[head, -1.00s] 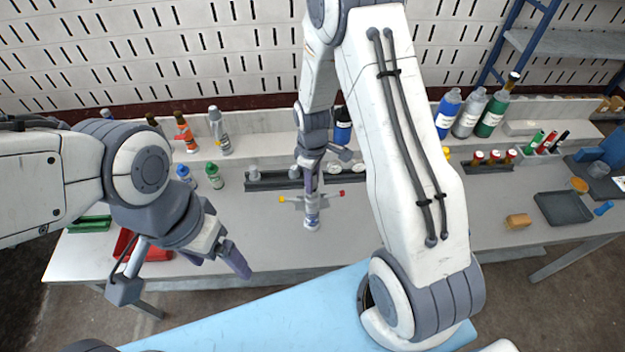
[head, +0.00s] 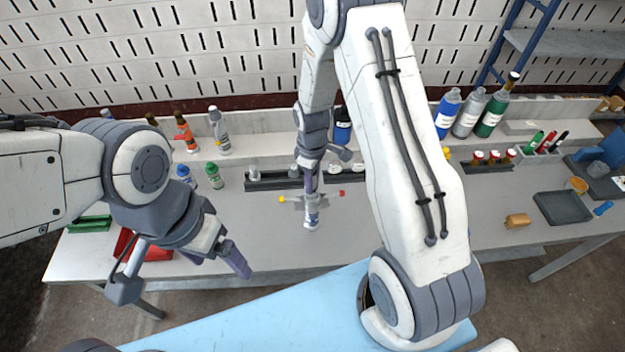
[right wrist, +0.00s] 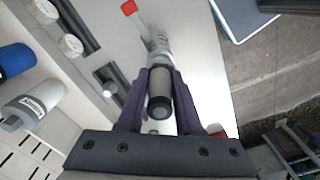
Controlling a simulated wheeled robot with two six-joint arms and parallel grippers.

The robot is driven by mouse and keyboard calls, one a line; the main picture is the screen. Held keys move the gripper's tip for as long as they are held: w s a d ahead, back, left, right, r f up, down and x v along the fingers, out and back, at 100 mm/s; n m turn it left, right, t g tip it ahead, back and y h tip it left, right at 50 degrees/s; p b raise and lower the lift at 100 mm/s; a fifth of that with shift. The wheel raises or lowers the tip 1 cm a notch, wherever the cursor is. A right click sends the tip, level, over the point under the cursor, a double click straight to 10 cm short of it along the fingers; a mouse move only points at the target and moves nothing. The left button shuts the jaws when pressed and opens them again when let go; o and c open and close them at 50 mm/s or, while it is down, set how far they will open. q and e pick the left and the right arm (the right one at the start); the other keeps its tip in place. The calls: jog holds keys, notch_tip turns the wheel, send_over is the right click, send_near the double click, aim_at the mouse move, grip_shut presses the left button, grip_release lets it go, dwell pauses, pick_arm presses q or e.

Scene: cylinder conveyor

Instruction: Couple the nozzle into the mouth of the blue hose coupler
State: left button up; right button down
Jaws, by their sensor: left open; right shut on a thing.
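My right gripper (right wrist: 158,95) is shut on a grey cylinder with a dark end, which I take to be the nozzle (right wrist: 159,92). In the head view the nozzle (head: 311,213) hangs upright below the right gripper (head: 313,187), over the middle of the table. A thin crossbar with a yellow and a red tip shows at its height. A small blue-topped piece (head: 183,172) stands at the table's left, beside a green-topped one; I cannot tell for certain whether it is the blue hose coupler. My left gripper (head: 216,262) is open and empty near the front left edge.
A black rack (head: 270,181) with grey cylinders and white discs stands behind the nozzle. Several bottles (head: 489,113) stand on the back shelf. A red tray (head: 160,250) lies behind the left gripper. The front middle of the table (head: 350,237) is clear.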

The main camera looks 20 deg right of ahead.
jog(key=shift+f+b, duration=1.1)
jog(key=shift+f, duration=0.45)
jog(key=c, duration=0.5)
grip_release()
jog(key=shift+r, duration=0.1)
notch_tip(320, 180, up, 10)
jog(key=shift+r+b, duration=0.25)
jog(key=shift+b, duration=0.7)
jog(key=s+a+r, duration=0.5)
jog(key=s+a, duration=0.3)
jog(key=a, duration=0.1)
jog(key=s+a+r, duration=0.1)
jog(key=s+a, duration=0.1)
jog(key=s, duration=0.6)
jog(key=s+a+r+m+y+b, duration=0.1)
jog(key=s+a+r, duration=0.1)
jog(key=s, duration=0.5)
jog(key=shift+s+a+r, duration=0.15)
jog(key=shift+s+a, duration=0.2)
jog(key=shift+a, duration=0.2)
